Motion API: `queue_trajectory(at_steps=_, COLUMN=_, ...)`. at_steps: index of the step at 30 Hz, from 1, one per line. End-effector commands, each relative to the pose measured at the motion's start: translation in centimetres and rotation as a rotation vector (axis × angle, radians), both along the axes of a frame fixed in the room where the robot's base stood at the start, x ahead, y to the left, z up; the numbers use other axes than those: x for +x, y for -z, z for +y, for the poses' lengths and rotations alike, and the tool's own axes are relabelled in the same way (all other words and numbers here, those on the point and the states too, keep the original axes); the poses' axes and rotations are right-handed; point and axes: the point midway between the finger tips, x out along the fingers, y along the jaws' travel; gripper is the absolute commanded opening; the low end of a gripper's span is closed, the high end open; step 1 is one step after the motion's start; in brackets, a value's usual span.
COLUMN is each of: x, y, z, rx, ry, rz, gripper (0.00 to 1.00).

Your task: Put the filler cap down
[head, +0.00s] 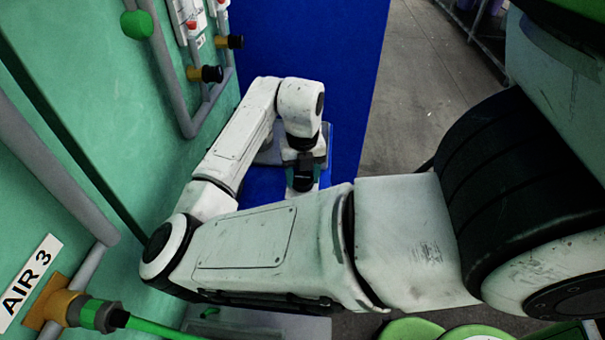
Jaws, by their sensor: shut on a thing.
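My gripper (303,184) is at the end of my bent arm, pointing down over a blue surface (262,182) beside the blue panel. It is small and dark in the head view, with teal at the sides of its fingers. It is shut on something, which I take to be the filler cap. The cap cannot be told apart clearly from the dark fingers. My forearm hides the area just below and in front, so I cannot tell whether the cap touches the blue surface.
A tall blue panel (300,50) stands behind my gripper. A green wall (150,150) on the left carries grey pipes, valves and an AIR 3 label (28,282). A green hose (150,325) leaves a fitting there. Open grey floor (415,70) lies to the right.

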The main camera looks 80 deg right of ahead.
Motion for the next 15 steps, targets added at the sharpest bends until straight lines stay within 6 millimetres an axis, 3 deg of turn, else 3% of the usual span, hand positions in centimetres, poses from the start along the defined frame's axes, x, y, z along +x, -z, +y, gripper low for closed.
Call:
queue_trajectory(at_steps=11, x=0.01, y=0.57, z=0.00, rx=-0.001, ry=0.000, rz=0.000, gripper=0.19)
queue_trajectory(at_steps=12, x=0.01, y=0.43, z=-0.01, rx=-0.001, ry=0.000, rz=-0.001, gripper=0.58)
queue_trajectory(at_steps=15, x=0.00, y=0.40, z=-0.01, rx=-0.001, ry=0.000, rz=0.000, gripper=0.68)
